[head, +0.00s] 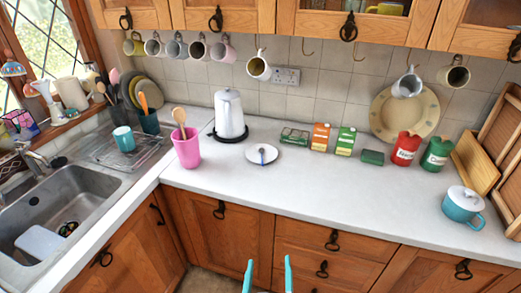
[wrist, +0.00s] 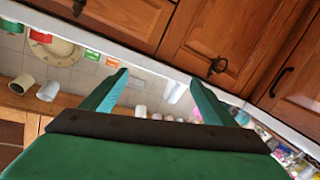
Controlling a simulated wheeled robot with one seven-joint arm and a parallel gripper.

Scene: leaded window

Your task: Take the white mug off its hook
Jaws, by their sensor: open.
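A white mug (head: 259,66) with a yellowish inside hangs tilted from a hook under the wall cupboards, left of centre in the head view. A small white shape between my fingers in the wrist view (wrist: 140,110) looks like this mug, far off. My gripper (head: 268,274) shows as two light blue fingertips at the bottom of the head view, in front of the drawers and well below the mug. In the wrist view my gripper (wrist: 158,84) is open with nothing between its fingers. The wrist picture is upside down.
A row of mugs (head: 198,47) hangs to the left; a grey jug (head: 407,84) and a mug (head: 454,76) hang to the right. A white kettle (head: 229,116) stands below left on the worktop (head: 300,187). A saucer (head: 262,155) lies below. The worktop's front is clear.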

